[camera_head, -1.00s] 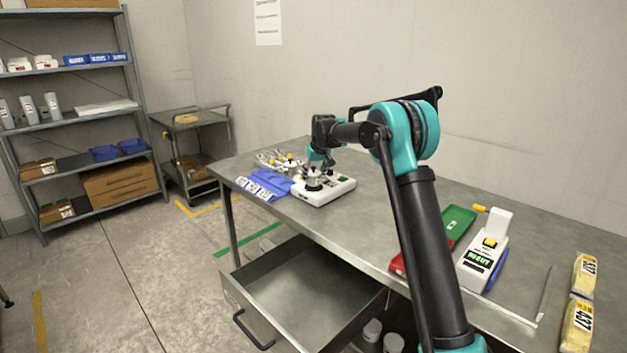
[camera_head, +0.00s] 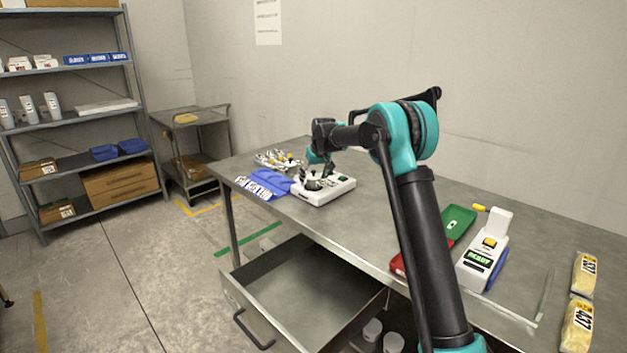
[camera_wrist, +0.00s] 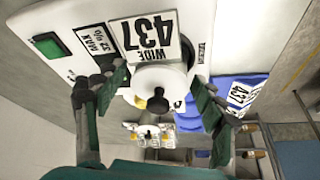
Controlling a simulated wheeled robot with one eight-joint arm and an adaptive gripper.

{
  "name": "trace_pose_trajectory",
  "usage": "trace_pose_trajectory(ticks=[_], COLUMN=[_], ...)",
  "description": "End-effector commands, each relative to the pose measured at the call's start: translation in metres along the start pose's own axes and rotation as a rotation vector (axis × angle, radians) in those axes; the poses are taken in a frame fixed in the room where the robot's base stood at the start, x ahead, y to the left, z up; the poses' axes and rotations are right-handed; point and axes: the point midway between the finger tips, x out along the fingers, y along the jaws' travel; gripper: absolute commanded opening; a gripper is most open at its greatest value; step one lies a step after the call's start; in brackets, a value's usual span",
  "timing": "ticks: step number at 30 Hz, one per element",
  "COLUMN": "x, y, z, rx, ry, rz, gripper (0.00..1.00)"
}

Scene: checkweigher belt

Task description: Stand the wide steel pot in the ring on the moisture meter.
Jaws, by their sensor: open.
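A silvery round piece with a dark knob, seemingly the wide steel pot (camera_wrist: 172,84), shows over the meter beside a label reading "WIDE 437". My gripper (camera_wrist: 158,82) is open, with a finger on each side of this piece. In the head view my gripper (camera_head: 322,174) is low over the meter and partly hides it. The ring is hidden, so I cannot tell whether the pot sits in it.
Blue labelled packs (camera_head: 264,184) lie left of the meter. Several small shiny items (camera_head: 278,160) stand behind them. A green and red case (camera_head: 457,221) and a white device (camera_head: 484,258) are at the right. An open drawer (camera_head: 300,285) juts out below the bench.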

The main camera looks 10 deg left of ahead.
Motion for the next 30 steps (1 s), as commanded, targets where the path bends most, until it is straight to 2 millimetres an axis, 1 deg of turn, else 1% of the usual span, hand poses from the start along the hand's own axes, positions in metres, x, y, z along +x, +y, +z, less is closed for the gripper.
trace_pose_trajectory(ticks=[5, 12, 15, 18, 23, 30], x=[-0.026, -0.076, -0.093, -0.105, -0.116, -0.118], y=[0.000, 0.000, 0.000, 0.000, 0.000, 0.000], z=[0.000, 0.000, 0.001, 0.000, 0.000, 0.000], rx=[0.000, 0.000, 0.000, 0.000, 0.000, 0.000], ry=[0.000, 0.000, 0.000, 0.000, 0.000, 0.000], rz=[0.000, 0.000, 0.000, 0.000, 0.000, 0.000], gripper=[0.70, 0.70, 0.70, 0.70, 0.70, 0.70])
